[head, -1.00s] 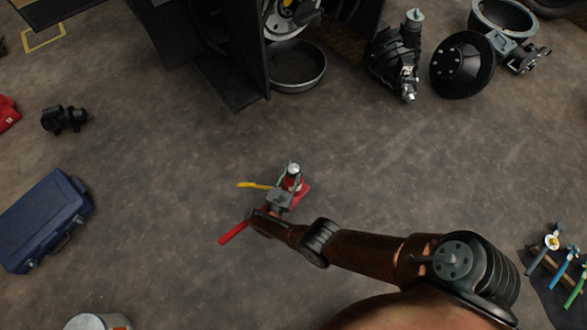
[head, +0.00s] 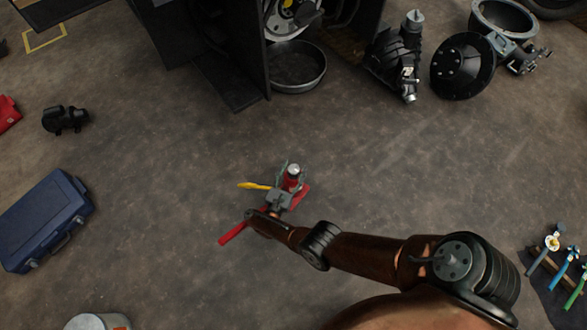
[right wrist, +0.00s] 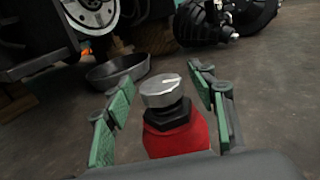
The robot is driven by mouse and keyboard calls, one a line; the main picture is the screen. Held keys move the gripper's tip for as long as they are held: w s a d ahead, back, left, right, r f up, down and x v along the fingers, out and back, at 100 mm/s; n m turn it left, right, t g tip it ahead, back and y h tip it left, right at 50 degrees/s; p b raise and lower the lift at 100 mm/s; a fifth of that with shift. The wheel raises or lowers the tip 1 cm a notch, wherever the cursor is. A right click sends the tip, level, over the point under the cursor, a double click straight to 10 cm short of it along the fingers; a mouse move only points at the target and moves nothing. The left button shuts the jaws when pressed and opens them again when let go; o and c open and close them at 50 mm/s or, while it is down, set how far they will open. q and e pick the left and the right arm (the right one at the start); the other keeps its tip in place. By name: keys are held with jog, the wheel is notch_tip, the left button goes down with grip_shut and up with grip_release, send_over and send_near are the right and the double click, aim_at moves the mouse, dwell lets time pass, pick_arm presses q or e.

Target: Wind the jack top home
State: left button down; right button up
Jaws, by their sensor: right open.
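The red bottle jack (head: 293,180) stands upright on the floor in the middle of the head view, with a silver top (head: 293,169). A red bar (head: 233,232) and a yellow piece (head: 254,186) stick out beside it. In the right wrist view the silver top (right wrist: 161,91) sits on a black threaded collar above the red body (right wrist: 178,138). My right gripper (right wrist: 160,95) is open, its green-padded fingers on either side of the top with gaps showing on both sides. It also shows in the head view (head: 289,172). My left gripper is not in view.
A round dark pan (head: 318,72) and the black forklift body (head: 262,50) are at the back. A blue case (head: 45,222) lies at left, dark machine parts (head: 462,65) at back right, and tools (head: 560,265) at lower right. Floor around the jack is mostly clear.

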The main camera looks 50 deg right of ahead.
jog(key=v, duration=1.2)
jog(key=shift+c, duration=0.5)
